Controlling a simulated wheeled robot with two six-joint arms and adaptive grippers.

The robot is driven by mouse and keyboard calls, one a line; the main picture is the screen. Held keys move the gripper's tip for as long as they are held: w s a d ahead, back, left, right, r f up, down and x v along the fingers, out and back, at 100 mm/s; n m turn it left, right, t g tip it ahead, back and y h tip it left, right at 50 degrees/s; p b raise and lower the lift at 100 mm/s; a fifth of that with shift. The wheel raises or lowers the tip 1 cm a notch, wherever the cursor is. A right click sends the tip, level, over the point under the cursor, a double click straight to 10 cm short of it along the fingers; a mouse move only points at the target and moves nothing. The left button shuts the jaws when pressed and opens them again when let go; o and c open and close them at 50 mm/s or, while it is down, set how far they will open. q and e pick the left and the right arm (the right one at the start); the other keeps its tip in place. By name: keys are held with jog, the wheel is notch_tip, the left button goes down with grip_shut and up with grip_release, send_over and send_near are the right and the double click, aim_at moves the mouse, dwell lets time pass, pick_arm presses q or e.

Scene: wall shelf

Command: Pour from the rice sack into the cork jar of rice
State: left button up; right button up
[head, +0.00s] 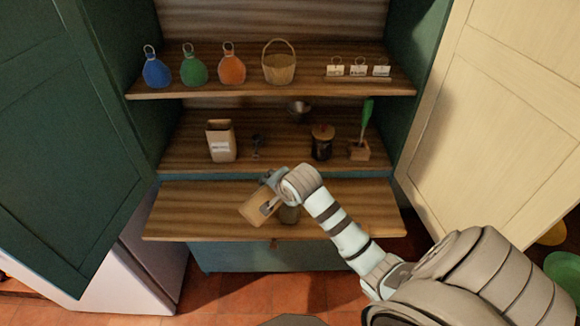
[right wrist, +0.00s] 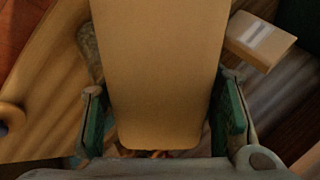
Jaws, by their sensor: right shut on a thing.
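A tan rice sack (head: 257,206) is held tilted above the pull-out board, and its plain broad side fills the middle of the right wrist view (right wrist: 160,70). My right gripper (head: 269,192) is shut on it; its green-padded fingers (right wrist: 162,118) lie on either side. A small greyish jar (head: 290,214) stands on the board right beside the gripper, partly hidden by it. A mottled greyish shape, likely this jar (right wrist: 88,48), shows left of the sack in the right wrist view. The jar's mouth and any flow of rice cannot be made out. My left gripper is not in view.
The pull-out board (head: 180,222) is clear at left. On the middle shelf stand a labelled paper bag (head: 221,142), a dark lidded jar (head: 322,143) and a green-handled tool in a block (head: 362,148). A cream door (head: 490,110) stands open at right.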

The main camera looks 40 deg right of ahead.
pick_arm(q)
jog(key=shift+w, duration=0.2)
pick_arm(e)
jog(key=shift+d+r+y, duration=0.25)
jog(key=shift+r+y, duration=0.05)
jog(key=shift+y, duration=0.2)
dwell(1.3)
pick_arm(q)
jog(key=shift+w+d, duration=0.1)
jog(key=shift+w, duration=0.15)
pick_arm(e)
jog(key=shift+d+r+m+y, duration=0.1)
jog(key=shift+d+m+y, duration=0.1)
jog(key=shift+m+y, duration=0.1)
dwell(0.9)
